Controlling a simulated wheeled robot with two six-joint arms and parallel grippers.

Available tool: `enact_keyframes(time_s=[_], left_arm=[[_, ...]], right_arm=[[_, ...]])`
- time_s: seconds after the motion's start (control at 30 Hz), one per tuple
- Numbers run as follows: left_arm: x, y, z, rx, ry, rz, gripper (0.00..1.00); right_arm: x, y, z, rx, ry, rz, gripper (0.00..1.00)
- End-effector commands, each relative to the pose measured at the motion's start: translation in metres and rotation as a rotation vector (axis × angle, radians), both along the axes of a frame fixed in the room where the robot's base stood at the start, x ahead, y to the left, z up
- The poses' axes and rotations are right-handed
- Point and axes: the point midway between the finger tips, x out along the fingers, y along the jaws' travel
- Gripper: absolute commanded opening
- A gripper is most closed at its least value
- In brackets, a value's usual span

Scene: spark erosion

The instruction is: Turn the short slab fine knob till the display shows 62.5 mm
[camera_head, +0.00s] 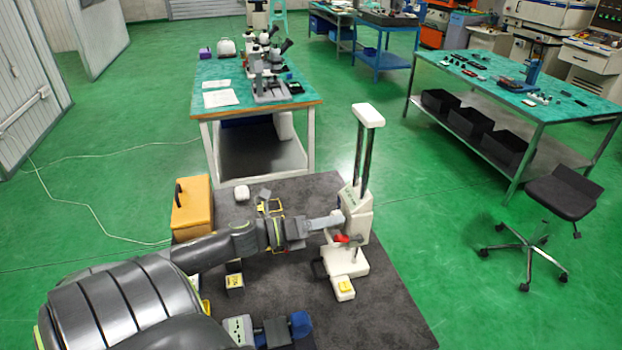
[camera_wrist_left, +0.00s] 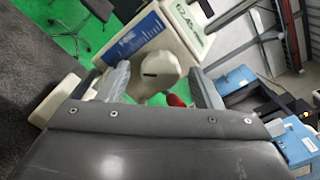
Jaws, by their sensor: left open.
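A white measuring instrument (camera_head: 357,218) with a tall twin-rod column stands on the dark table. Its white base reaches toward the front, and a red part (camera_head: 347,239) shows at its lower front. My left gripper (camera_head: 326,222) is at the left side of its body. In the left wrist view the fingers of my left gripper (camera_wrist_left: 160,78) are apart, with a pale round knob (camera_wrist_left: 158,68) with a dark slot between them. I cannot tell whether they touch it. The red part (camera_wrist_left: 176,100) lies just below the knob.
The dark tabletop (camera_head: 385,300) is clear to the right of the instrument. An orange box (camera_head: 192,208) stands at the left, and a small white item (camera_head: 242,193) lies behind my arm. A blue and grey device (camera_head: 285,328) sits at the front.

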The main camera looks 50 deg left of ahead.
Motion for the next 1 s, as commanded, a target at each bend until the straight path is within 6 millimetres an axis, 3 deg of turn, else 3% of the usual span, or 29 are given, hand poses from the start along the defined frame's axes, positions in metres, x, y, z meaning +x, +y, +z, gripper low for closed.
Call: enact_keyframes(time_s=[0.23, 0.47, 0.67, 1.0], left_arm=[[-0.006, 0.003, 0.000, 0.001, 0.001, -0.001, 0.59], [-0.025, 0.012, -0.001, 0.001, 0.004, -0.002, 0.59], [-0.051, 0.026, 0.001, 0.002, 0.006, -0.001, 0.59], [-0.114, 0.059, 0.000, 0.001, 0.007, 0.001, 0.59]], right_arm=[[0.000, -0.001, 0.000, -0.001, 0.000, 0.001, 0.00], [0.000, -0.001, -0.001, -0.001, 0.000, 0.000, 0.00], [0.000, -0.001, 0.007, -0.001, 0.000, 0.000, 0.00], [0.000, -0.001, 0.019, -0.001, 0.000, 0.000, 0.00]])
